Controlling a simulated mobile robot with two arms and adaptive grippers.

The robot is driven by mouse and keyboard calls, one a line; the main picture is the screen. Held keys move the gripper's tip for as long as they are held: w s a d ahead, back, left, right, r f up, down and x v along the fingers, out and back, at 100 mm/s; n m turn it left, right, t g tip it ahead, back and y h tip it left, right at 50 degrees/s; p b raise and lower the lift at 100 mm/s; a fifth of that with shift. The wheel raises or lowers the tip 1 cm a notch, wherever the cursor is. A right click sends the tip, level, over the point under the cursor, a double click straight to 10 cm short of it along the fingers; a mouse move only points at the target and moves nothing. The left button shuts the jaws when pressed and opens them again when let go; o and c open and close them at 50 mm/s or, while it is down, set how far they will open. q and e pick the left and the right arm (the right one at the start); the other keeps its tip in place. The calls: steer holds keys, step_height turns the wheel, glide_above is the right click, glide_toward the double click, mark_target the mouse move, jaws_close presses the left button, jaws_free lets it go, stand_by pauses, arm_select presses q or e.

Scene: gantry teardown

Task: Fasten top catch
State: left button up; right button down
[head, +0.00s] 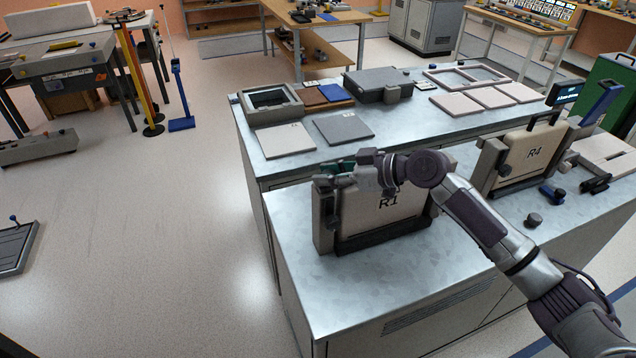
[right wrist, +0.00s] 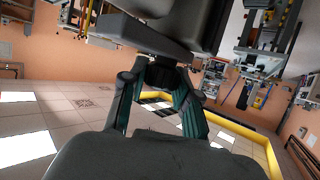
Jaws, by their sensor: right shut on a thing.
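A beige panel marked R1 (head: 385,212) stands upright in a grey and black holder (head: 327,222) at the front of the metal bench. My right arm reaches in from the right, and my right gripper (head: 340,169) is at the holder's upper left corner. In the right wrist view its two fingers (right wrist: 163,92) close on a small black knob (right wrist: 165,74) beside a grey block (right wrist: 150,32). This knob appears to be the top catch. The gripper and wrist hide the catch and the panel's top edge in the head view. My left gripper is not in view.
A second panel marked R4 (head: 532,154) stands in a similar holder to the right. A black knob (head: 533,220) lies on the bench between them. Flat plates (head: 342,128) and a grey case (head: 378,84) lie on the back bench.

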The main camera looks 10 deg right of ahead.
steer(key=shift+d, duration=0.15)
steer(key=c, duration=0.8)
jaws_free()
steer(key=shift+d, duration=0.1)
steer(key=v, duration=1.2)
steer(key=shift+d, duration=0.1)
